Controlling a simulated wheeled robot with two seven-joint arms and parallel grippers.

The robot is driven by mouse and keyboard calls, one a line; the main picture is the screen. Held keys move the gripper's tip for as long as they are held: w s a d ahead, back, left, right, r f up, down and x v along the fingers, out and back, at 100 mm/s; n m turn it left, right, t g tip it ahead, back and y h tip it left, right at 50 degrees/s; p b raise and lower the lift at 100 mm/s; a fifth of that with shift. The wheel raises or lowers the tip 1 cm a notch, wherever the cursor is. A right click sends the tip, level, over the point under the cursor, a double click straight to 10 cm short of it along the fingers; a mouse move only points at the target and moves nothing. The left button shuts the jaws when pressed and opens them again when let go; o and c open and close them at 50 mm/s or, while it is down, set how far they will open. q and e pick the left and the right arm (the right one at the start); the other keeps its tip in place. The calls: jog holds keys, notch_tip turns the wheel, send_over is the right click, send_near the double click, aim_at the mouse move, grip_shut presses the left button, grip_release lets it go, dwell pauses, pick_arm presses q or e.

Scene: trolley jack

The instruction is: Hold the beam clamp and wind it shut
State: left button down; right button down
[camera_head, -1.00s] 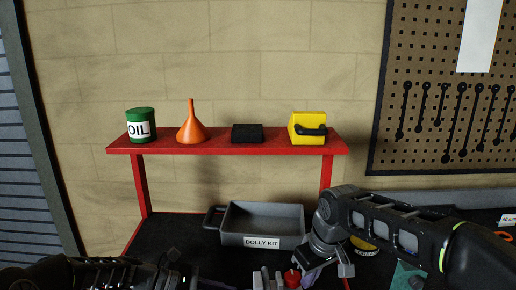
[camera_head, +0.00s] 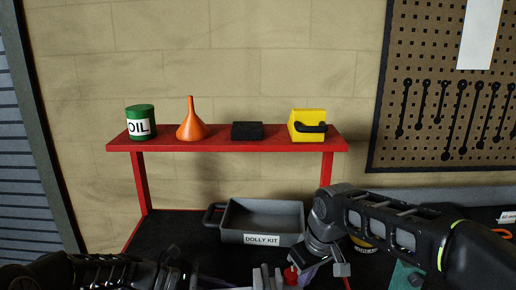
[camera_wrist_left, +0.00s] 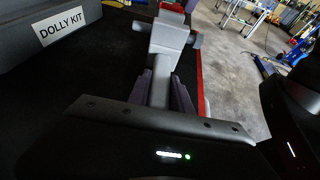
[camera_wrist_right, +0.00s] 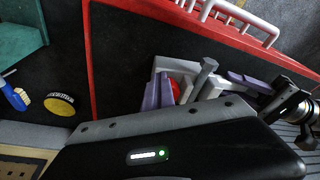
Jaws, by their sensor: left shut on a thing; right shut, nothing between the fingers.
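The beam clamp (camera_wrist_left: 172,38) is a pale grey metal block with a bar, at the top middle of the left wrist view. My left gripper (camera_wrist_left: 163,88) is shut on its grey bar, with one purple finger on each side. The clamp also shows at the bottom edge of the head view (camera_head: 266,278). A red part (camera_head: 290,275) sits beside it. My right gripper (camera_wrist_right: 160,88) is shut and empty, its purple fingers close beside the red part and the clamp. Whether they touch is unclear. The clamp's lower side is hidden.
A grey DOLLY KIT tray (camera_head: 262,241) stands just behind the clamp on the black bench top. A red shelf (camera_head: 225,148) above carries an oil can, funnel, black block and yellow box. A yellow-rimmed round tin (camera_wrist_right: 60,105) lies beyond my right gripper.

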jog(key=shift+s+a, duration=0.3)
jog(key=shift+a, duration=0.4)
jog(key=shift+a+r, duration=0.1)
jog(key=shift+a, duration=0.25)
jog(key=shift+s, duration=0.3)
jog(key=shift+s+d, duration=0.15)
dwell(0.3)
jog(key=v, duration=0.3)
jog(key=w+v, duration=0.1)
jog(key=v, duration=0.1)
jog(key=shift+a+r, duration=0.25)
jog(key=shift+r, duration=0.2)
